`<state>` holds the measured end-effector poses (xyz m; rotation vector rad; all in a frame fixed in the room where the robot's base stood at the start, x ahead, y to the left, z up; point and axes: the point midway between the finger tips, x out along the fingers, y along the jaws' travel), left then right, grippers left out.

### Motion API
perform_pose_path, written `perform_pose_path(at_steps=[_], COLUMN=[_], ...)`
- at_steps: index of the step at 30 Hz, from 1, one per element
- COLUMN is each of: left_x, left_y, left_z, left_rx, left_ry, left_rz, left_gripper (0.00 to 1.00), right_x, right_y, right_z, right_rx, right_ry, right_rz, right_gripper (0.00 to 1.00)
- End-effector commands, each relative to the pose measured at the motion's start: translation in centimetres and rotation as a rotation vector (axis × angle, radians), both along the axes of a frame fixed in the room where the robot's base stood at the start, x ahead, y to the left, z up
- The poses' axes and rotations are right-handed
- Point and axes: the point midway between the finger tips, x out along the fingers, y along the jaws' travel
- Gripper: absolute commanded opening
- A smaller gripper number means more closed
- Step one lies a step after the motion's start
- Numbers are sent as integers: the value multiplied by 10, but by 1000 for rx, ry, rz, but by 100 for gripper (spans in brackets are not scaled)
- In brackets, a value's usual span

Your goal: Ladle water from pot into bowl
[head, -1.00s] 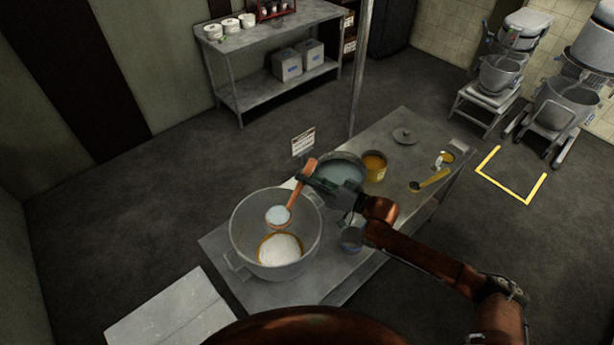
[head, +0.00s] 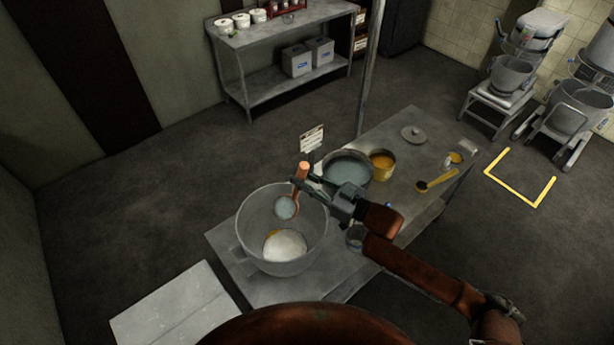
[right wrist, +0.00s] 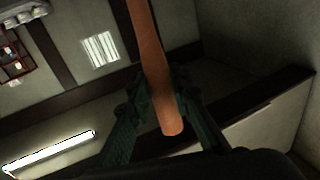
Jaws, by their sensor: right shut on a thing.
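My right gripper (head: 306,183) is shut on the orange-brown handle of the ladle (head: 300,177). The ladle's scoop (head: 285,208) hangs over the large grey metal bowl (head: 313,232), above a white powdery heap (head: 284,246) inside it. The scoop looks tilted; I cannot tell how much water is in it. In the right wrist view the handle (right wrist: 158,75) runs up between the dark fingers (right wrist: 160,115). The pot (head: 348,168) of bluish-grey water stands on the table behind my gripper, partly hidden by it. My left gripper is not in view.
An orange-filled pot (head: 382,164), a round lid (head: 413,134) and a yellow-handled utensil (head: 437,180) lie on the right of the metal table (head: 415,155). A sign (head: 312,139) and a post (head: 370,70) stand behind.

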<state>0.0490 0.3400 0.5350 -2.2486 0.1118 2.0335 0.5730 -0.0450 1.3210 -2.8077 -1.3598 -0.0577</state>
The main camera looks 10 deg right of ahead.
Motion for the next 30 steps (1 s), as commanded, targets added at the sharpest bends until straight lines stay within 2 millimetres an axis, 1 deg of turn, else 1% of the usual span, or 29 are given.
perform_pose_path(at_steps=[1,3,13,23,30], left_x=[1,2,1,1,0], left_y=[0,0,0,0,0], left_z=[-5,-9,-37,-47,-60], left_rx=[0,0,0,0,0], left_ry=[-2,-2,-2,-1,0], left_rz=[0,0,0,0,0], left_gripper=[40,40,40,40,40], right_x=[-5,-10,-38,-65,-81], right_y=[4,7,26,45,56], right_z=[2,4,2,-7,-22], right_rx=[-16,-43,-175,-305,-392], right_ry=[-33,-71,-262,-447,-572], right_rz=[3,1,2,1,1], right_gripper=[0,0,0,0,0])
